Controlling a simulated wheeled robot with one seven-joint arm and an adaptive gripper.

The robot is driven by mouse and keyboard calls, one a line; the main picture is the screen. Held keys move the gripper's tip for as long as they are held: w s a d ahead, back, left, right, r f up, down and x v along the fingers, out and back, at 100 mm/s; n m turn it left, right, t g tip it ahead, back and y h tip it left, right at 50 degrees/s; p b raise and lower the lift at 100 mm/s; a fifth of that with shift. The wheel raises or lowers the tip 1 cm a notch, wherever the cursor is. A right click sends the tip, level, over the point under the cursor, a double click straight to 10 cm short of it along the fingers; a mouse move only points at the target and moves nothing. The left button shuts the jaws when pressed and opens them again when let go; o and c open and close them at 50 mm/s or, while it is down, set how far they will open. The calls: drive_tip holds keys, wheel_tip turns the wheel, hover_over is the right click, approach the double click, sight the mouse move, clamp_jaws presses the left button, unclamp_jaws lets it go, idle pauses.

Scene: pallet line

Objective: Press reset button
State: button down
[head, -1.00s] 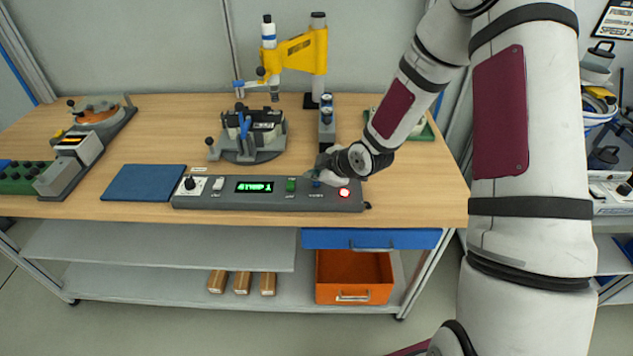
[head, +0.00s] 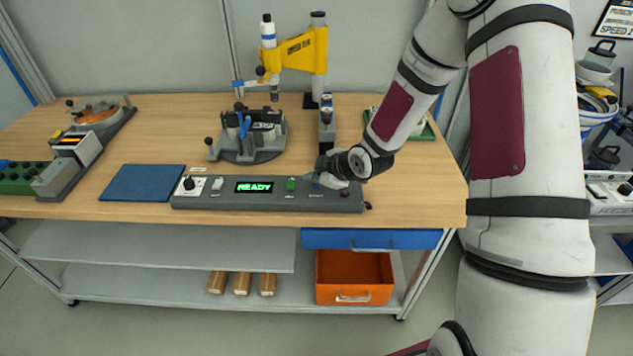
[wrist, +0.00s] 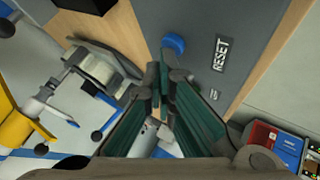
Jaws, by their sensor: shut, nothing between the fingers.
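The dark grey control panel (head: 225,200) lies along the front of the bench, its green display (head: 254,187) reading READY. In the wrist view the round blue reset button (wrist: 173,43) shows on the grey panel face beside a RESET label (wrist: 221,52). My gripper (wrist: 160,76) is shut and empty, its fingertips close to the button but not covering it in that view. In the head view my gripper (head: 318,178) is over the panel's right part and hides most of the button area. The round lamp (head: 345,194) at the panel's right end is dark.
A blue mat (head: 143,183) lies left of the panel. Behind stand a round grey fixture (head: 250,155) and a yellow press (head: 300,52). A green button (head: 291,185) sits just left of my gripper. An orange bin (head: 354,278) is below the bench.

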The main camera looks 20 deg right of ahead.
sight(315, 185)
drive_tip(key=shift+r+p, duration=0.55)
drive_tip(key=shift+r, duration=0.3)
drive_tip(key=shift+r, duration=0.1)
drive_tip(key=shift+r+p, duration=1.35)
drive_tip(key=shift+r, duration=1.1)
